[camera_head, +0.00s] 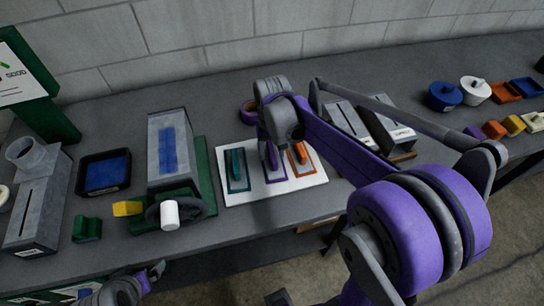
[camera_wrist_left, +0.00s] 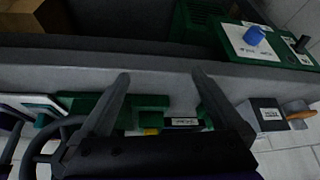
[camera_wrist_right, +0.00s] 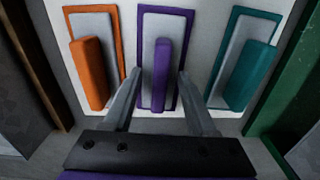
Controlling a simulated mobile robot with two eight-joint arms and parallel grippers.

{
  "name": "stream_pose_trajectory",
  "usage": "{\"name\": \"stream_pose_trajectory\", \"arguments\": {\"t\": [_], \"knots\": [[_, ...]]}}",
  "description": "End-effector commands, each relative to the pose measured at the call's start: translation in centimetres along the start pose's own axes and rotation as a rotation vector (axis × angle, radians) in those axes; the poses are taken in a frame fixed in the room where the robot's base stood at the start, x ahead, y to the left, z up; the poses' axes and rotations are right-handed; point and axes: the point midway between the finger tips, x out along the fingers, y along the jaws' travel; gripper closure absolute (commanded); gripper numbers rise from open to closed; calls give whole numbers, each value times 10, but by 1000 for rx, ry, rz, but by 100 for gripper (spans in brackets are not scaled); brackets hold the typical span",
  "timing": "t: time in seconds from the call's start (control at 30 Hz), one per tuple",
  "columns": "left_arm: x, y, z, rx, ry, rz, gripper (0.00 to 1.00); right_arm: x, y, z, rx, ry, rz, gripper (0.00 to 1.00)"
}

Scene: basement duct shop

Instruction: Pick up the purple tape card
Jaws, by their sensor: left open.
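The purple tape card lies on the white board (camera_head: 240,198): a purple-bordered grey plate with an upright purple block, in the middle of the right wrist view (camera_wrist_right: 161,55). In the head view my right gripper partly covers the card (camera_head: 275,176). My right gripper (camera_wrist_right: 160,75) is open, with one finger on each side of the purple block and a visible gap at both. I cannot tell how far down the fingertips reach. My left gripper (camera_wrist_left: 160,74) is open and empty, low in front of the bench; it also shows at the bottom left of the head view.
A teal card (camera_wrist_right: 243,75) and an orange card (camera_wrist_right: 91,70) flank the purple one closely. A green stand with a grey machine (camera_head: 165,150) stands left of the board. Grey boxes (camera_head: 390,130) stand right, behind my right arm. A wall closes the back.

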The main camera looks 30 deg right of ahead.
Motion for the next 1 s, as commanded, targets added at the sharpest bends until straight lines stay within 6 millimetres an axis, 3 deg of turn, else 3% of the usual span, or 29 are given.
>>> {"name": "stream_pose_trajectory", "arguments": {"t": [0.03,0.3,0.77,1.0], "knots": [[0,0,0,0,0,0,0,0,0,0,0,0,0,52],[0,0,0,0,0,0,0,0,0,0,0,0,0,100],[0,0,0,0,0,0,0,-2,0,0,0,0,0,100],[-2,0,-2,0,2,0,0,-29,0,0,0,0,0,100]]}}
